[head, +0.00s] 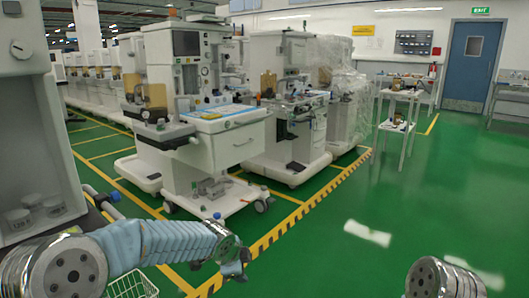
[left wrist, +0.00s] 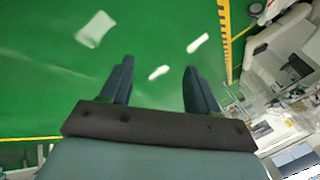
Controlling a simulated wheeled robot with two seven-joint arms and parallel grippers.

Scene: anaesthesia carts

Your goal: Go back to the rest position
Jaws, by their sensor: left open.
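My left arm reaches in from the lower left of the head view, its forearm in a light blue sleeve. My left gripper (head: 235,268) is at its end, low over the green floor in front of the nearest anaesthesia cart (head: 222,140). In the left wrist view the two dark fingers of the left gripper (left wrist: 157,68) stand wide apart with only floor seen between them. Only a silver part of my right arm shows at the bottom right of the head view; its gripper is out of frame.
A second cart (head: 292,100) and a wrapped one (head: 345,95) stand behind. A white machine (head: 30,120) is close at the left, with a wire basket (head: 132,285) below. A small trolley (head: 398,115) stands farther right. Green floor (head: 350,195) is open at centre right.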

